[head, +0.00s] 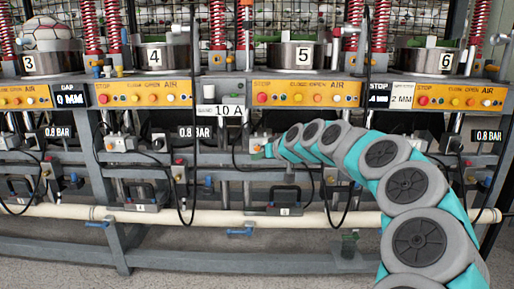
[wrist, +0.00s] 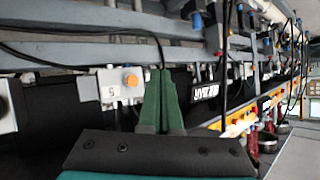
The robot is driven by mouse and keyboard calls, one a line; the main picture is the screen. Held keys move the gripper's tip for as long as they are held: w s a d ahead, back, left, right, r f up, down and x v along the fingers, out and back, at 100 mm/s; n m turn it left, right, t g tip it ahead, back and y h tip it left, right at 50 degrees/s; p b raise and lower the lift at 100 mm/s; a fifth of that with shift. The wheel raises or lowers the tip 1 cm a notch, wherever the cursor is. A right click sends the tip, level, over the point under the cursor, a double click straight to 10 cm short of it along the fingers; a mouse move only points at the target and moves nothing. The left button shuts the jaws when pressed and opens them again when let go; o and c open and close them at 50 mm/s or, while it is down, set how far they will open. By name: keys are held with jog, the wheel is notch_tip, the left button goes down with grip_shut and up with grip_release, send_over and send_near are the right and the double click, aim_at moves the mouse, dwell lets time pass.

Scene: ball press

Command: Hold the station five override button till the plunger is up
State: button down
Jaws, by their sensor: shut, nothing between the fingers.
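The station five press, marked by its number 5 plate (head: 303,55), stands right of centre in the head view. Its plunger cannot be clearly made out, and the top of the press is cut off. A pale box marked 5 (wrist: 112,88) carries an orange override button (wrist: 131,80) in the wrist view. The same box (head: 259,140) shows below the station in the head view, partly behind my gripper. My gripper (head: 268,150) is at its front. In the wrist view, my gripper's green fingers (wrist: 161,90) are shut and empty, just right of the button; contact cannot be told.
An orange panel (head: 300,93) with stop, close, open and air controls runs above my gripper. Cables hang on both sides of it. A pale pipe (head: 225,218) crosses below. Similar boxes sit under the neighbouring stations. A ball (head: 50,34) rests at station 3.

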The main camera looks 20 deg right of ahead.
aim_at(259, 149)
jog(key=shift+w+d+p, duration=0.1)
jog(key=shift+w+d, duration=0.15)
jog(key=shift+w, duration=0.55)
jog(key=shift+w+d+p, duration=0.15)
jog(key=shift+w+d, duration=0.05)
jog(key=shift+w, duration=0.55)
jog(key=shift+w+d+p, duration=0.1)
jog(key=shift+w+d, duration=0.15)
jog(key=shift+w, duration=0.55)
jog(key=shift+w+f, duration=0.1)
jog(key=shift+w+d, duration=0.25)
jog(key=shift+w, duration=0.1)
jog(key=shift+w+d, duration=0.1)
jog(key=shift+w, duration=0.35)
dwell(0.9)
jog(key=shift+s+b, duration=0.15)
jog(key=shift+b, duration=0.15)
jog(key=shift+s+a+b, duration=0.25)
jog(key=shift+s+b, duration=0.05)
jog(key=shift+s, duration=0.45)
